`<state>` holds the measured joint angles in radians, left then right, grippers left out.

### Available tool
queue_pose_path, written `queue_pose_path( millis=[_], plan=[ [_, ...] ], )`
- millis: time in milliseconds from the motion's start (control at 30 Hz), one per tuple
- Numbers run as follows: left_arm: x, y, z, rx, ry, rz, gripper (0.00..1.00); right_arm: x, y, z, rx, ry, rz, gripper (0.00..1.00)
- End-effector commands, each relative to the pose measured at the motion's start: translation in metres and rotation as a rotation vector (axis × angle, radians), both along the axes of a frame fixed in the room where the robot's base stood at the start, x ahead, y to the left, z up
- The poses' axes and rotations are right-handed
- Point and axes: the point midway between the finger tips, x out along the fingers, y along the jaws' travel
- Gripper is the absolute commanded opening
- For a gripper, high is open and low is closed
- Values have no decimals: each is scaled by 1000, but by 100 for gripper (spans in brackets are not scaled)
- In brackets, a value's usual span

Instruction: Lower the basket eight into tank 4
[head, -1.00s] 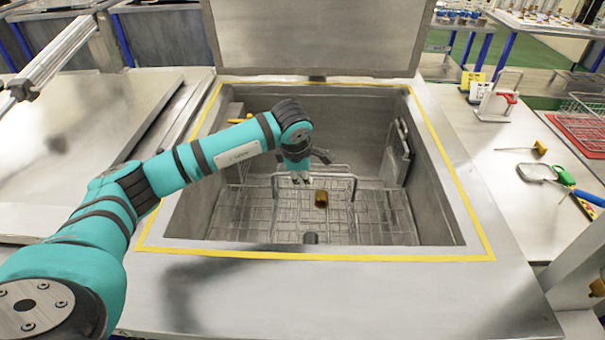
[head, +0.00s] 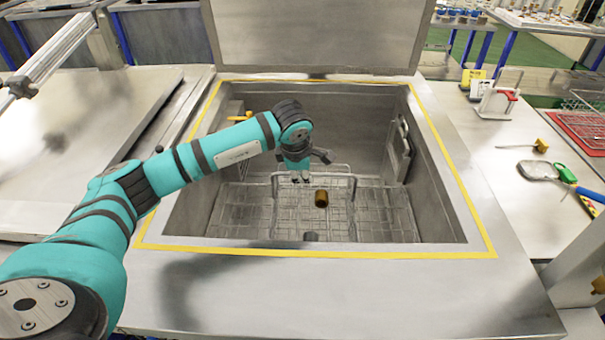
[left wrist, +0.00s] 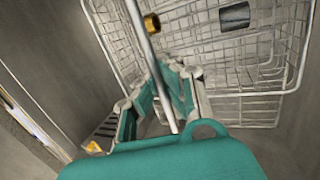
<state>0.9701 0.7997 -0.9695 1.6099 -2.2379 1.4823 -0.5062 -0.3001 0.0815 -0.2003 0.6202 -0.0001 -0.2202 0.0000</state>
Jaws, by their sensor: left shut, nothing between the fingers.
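A wire basket (head: 385,228) with upright wire handles sits down in an open steel tank (head: 445,205) with a yellow border. It also shows in the left wrist view (left wrist: 262,88). My left gripper (head: 300,181) is inside the tank, pointing down near the top of a handle. Its fingers (left wrist: 160,68) are shut with nothing between them; a handle bar (left wrist: 140,35) passes close by in the wrist view. Contact cannot be told. No tank number is readable. My right gripper is not in view.
The tank's lid (head: 315,38) stands open at the back. A flat steel cover (head: 75,130) lies to the left. The right bench holds a red tray (head: 585,133), hand tools (head: 540,170) and a small stand (head: 497,100). The tank's front ledge is clear.

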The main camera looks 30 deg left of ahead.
Motion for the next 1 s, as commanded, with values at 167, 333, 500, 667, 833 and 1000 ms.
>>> queue_pose_path(
  millis=[167,333,500,667,833,1000],
  plan=[
    [2,0,0,-2,-9,1,0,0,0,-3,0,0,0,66],
    [2,0,1,-2,-9,1,0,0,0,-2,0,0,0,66],
    [2,0,1,-2,-9,1,14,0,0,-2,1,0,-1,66],
    [1,0,-1,-1,-5,0,33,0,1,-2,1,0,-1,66],
    [1,0,-2,0,-2,1,33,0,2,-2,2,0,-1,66],
    [-2,0,1,2,3,0,33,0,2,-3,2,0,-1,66]
  ],
)
